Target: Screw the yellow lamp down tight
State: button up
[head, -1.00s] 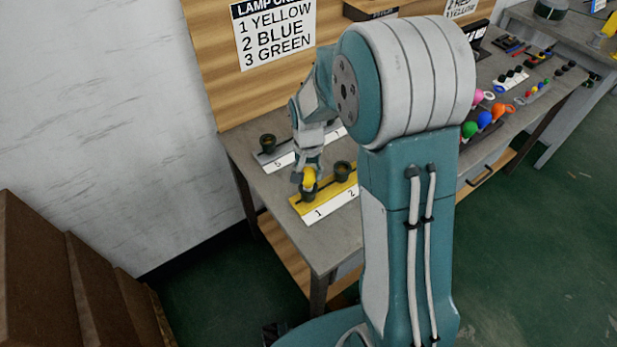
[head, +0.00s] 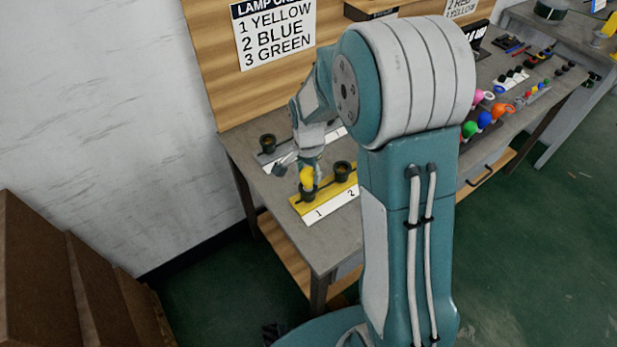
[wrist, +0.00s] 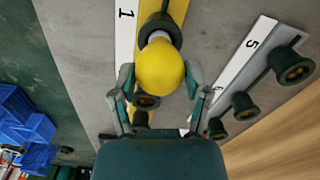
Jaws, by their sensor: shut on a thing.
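The yellow lamp (head: 307,177) stands in the dark socket (head: 308,194) at position 1 of the yellow strip (head: 327,193). In the wrist view the lamp (wrist: 161,66) is a round bulb with a pale neck, its base inside the socket (wrist: 160,24). My gripper (wrist: 158,78) is shut on the lamp, one finger on each side of the bulb. In the head view my gripper (head: 297,168) is above the strip, with one finger to the left of the lamp. How far the lamp's thread is in is hidden by the socket.
A dark empty socket (head: 342,171) is at position 2 of the yellow strip. A grey strip with a socket (head: 267,142) lies behind it, and its sockets (wrist: 294,67) show in the wrist view. Coloured lamps (head: 485,119) stand further right on the bench.

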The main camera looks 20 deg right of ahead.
jog(key=m, duration=0.3)
jog(key=shift+m, duration=0.5)
jog(key=m, duration=0.4)
jog(key=o, duration=1)
jog(key=shift+o, duration=0.2)
